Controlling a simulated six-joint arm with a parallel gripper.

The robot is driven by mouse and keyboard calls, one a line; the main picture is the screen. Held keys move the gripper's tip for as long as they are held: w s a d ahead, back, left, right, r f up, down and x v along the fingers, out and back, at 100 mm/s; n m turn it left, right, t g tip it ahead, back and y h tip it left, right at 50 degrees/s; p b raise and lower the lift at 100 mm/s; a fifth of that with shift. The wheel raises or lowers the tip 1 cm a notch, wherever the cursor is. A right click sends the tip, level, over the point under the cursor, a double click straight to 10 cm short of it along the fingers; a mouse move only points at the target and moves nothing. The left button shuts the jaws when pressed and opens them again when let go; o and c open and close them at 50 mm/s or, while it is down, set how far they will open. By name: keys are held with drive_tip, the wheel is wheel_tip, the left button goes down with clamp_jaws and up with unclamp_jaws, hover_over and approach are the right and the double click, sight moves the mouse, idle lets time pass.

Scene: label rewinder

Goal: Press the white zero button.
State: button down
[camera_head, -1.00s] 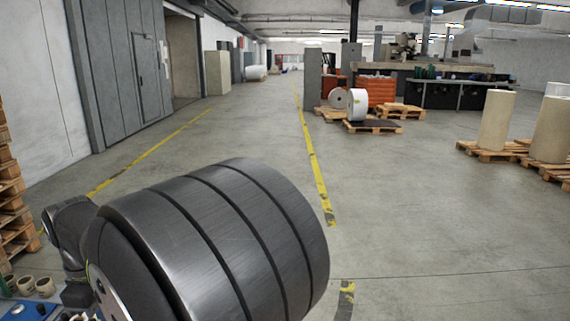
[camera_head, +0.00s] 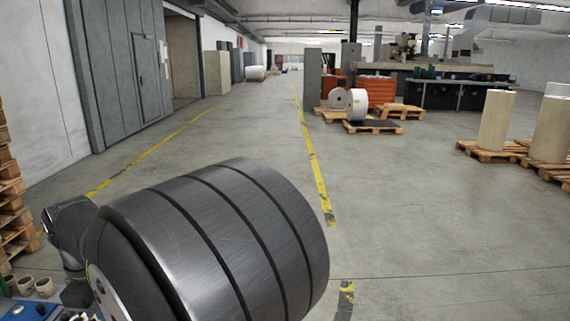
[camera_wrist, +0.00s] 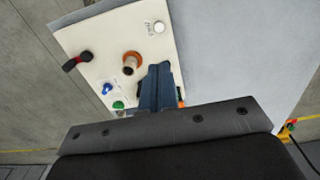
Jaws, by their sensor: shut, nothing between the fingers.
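A small white round button (camera_wrist: 158,27) sits near the top right corner of a cream panel (camera_wrist: 95,45) in the wrist view, with a small label beside it that I cannot read. It looks like the white zero button. My gripper (camera_wrist: 161,68) is shut and empty, its dark blue fingers pointing up the picture over the panel. The fingertips appear below the white button in the picture, apart from it. My gripper and the panel are not visible in the head view.
The panel also carries a blue button (camera_wrist: 107,88), a green button (camera_wrist: 118,105), an orange-brown ringed knob or post (camera_wrist: 131,62) and a red-and-black handle (camera_wrist: 76,62). An orange part (camera_wrist: 181,103) is mostly hidden behind the fingers. A grey surface (camera_wrist: 230,50) lies right.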

idle(0.4)
wheel_tip(320, 180, down, 7)
drive_tip(key=n+t+y, duration=0.1)
drive_tip(key=n+t, duration=0.8)
drive_tip(key=n, duration=0.1)
drive_tip(key=shift+s, duration=0.3)
drive_tip(key=shift+f, duration=4.45)
drive_tip(key=shift+f, duration=0.15)
drive_tip(key=shift+f, duration=0.25)
